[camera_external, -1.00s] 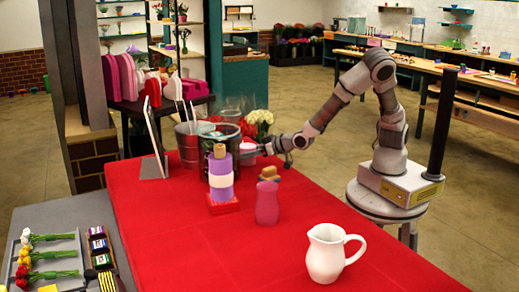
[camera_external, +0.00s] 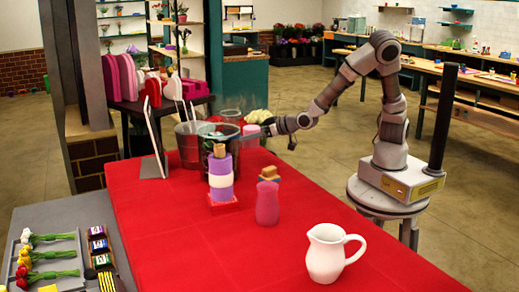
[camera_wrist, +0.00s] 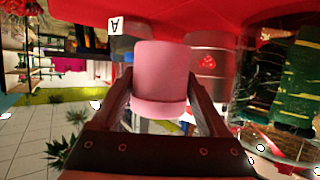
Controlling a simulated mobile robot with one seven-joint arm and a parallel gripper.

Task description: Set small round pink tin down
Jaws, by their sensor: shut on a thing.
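The small round pink tin (camera_wrist: 160,75) sits between the two fingers of my gripper (camera_wrist: 160,100) in the wrist view. The fingers are shut on its sides. In the external view the tin (camera_external: 251,130) shows small at the tip of my gripper (camera_external: 262,130), held above the far part of the red-covered table (camera_external: 190,235). It is just right of the metal and glass containers. Its underside and any gap to the table are hard to judge.
A metal bucket (camera_external: 189,150), a glass vase (camera_external: 242,152) and a purple-and-white spool stack (camera_external: 221,180) stand close by. A pink bottle (camera_external: 267,205) and white pitcher (camera_external: 325,257) stand nearer. The table's front left is clear.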

